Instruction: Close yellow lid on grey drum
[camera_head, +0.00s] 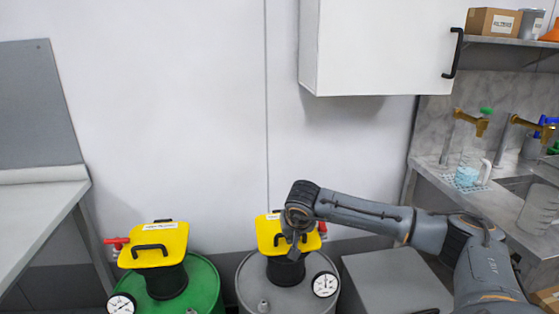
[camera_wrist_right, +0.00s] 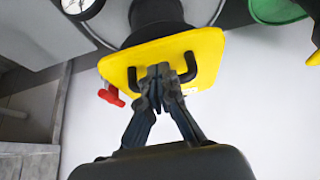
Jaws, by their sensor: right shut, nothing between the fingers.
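The grey drum (camera_head: 256,287) stands at the lower middle of the head view, cut off by the bottom edge. Its yellow lid (camera_head: 266,241) lies over the black neck on top; whether it is fully seated I cannot tell. My right gripper (camera_head: 291,250) is at the lid and hides part of it and its handle. In the right wrist view, the right gripper (camera_wrist_right: 159,84) is shut and empty, its fingertips over the middle of the lid's black handle (camera_wrist_right: 190,65). Contact with the handle is unclear. My left gripper is out of view.
A green drum (camera_head: 204,281) with its own yellow lid (camera_head: 163,241) stands left of the grey drum. A pressure gauge (camera_head: 325,284) and a grey box (camera_head: 392,284) are on the right. A white wall cabinet (camera_head: 380,45) hangs above; a sink counter is at far right.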

